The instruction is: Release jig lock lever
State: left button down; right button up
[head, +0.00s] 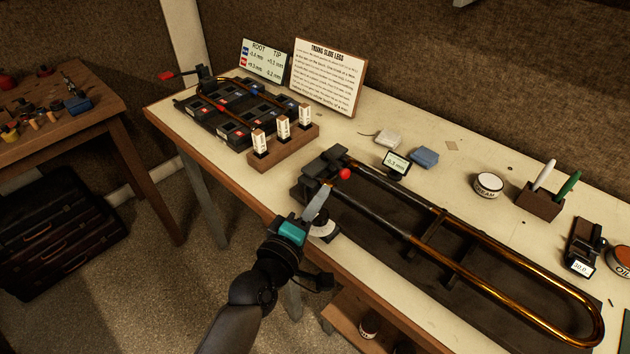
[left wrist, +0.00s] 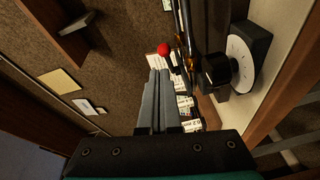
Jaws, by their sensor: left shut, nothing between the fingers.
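The trombone slide jig (head: 385,240) lies on the workbench with a long brass slide (head: 480,242) along it. At its near left end is a dark clamp block (head: 326,165). A red ball knob (head: 345,174), apparently the lock lever's, shows beside this block; it also shows in the left wrist view (left wrist: 163,49). My left gripper (head: 322,192) is shut and empty, its fingertips (left wrist: 160,74) close to the knob at its lower left. I cannot tell whether they touch it. The lever's arm is mostly hidden. My right gripper is not in view.
A round dial (left wrist: 240,62) stands close by the gripper, partly hidden behind it in the head view (head: 322,228). A wooden block with white-labelled pieces (head: 285,150), a black rack with another red-tipped lever (head: 166,75), and a small display (head: 397,164) are nearby.

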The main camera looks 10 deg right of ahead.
pick_arm(q)
jog(key=s, duration=0.6)
jog(key=shift+a+r+p, duration=0.1)
jog(key=shift+a+p, duration=0.2)
jog(key=shift+p, duration=0.1)
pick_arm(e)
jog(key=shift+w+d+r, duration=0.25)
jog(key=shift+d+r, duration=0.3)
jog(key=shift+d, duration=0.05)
